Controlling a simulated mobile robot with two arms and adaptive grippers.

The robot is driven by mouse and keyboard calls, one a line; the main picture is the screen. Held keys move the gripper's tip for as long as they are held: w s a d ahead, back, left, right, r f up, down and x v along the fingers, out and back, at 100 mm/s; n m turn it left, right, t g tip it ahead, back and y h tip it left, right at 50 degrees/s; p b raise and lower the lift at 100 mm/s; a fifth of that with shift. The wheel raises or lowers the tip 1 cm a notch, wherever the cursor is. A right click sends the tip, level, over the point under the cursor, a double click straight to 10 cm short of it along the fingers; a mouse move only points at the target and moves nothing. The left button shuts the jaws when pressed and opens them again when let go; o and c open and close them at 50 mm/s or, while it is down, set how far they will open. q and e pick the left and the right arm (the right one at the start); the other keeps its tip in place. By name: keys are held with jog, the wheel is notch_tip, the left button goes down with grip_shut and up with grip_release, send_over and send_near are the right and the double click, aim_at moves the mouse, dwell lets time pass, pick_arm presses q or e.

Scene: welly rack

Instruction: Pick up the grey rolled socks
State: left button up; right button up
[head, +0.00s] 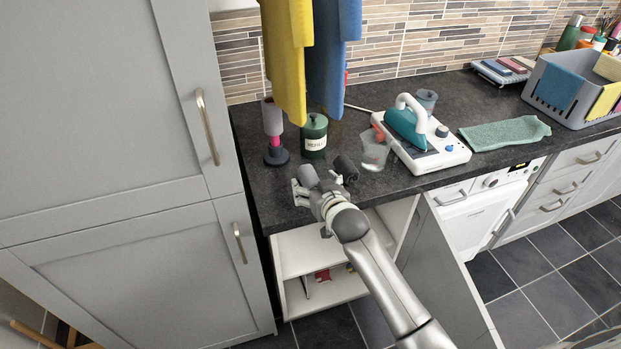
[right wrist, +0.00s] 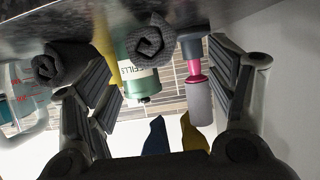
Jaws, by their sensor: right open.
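Two grey rolled bundles that look like socks lie on the dark counter. The lighter one (head: 308,175) is between the fingers of my right gripper (head: 324,184) in the head view. In the right wrist view its spiral end (right wrist: 150,42) faces me, ahead of the fingertips and apart from them. The darker roll (head: 346,166) is just right of the gripper; in the right wrist view it (right wrist: 58,66) is at the left, partly behind a finger. My right gripper (right wrist: 158,88) is open and empty. My left gripper is not in view.
A lint roller (head: 272,130) and a green labelled jar (head: 314,136) stand behind the rolls. A clear jug (head: 375,150) and an iron on its base (head: 430,150) are to the right. Yellow (head: 287,55) and blue (head: 332,60) cloths hang above. A cabinet door stands open below.

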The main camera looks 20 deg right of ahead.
aim_at(312, 180)
jog(key=shift+w+d+f, duration=0.1)
jog(key=shift+w, duration=0.2)
jog(key=x, duration=0.1)
jog(key=p+x, duration=0.1)
jog(key=x, duration=0.1)
jog(key=shift+d+f, duration=0.15)
jog(key=shift+d, duration=0.1)
jog(key=shift+w+f, duration=0.3)
jog(key=shift+w, duration=0.25)
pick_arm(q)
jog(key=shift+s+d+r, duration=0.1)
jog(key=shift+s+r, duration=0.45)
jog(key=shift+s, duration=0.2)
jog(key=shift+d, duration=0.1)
pick_arm(e)
jog(key=shift+c, duration=0.4)
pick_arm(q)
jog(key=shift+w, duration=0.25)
pick_arm(e)
jog(key=c, duration=0.9)
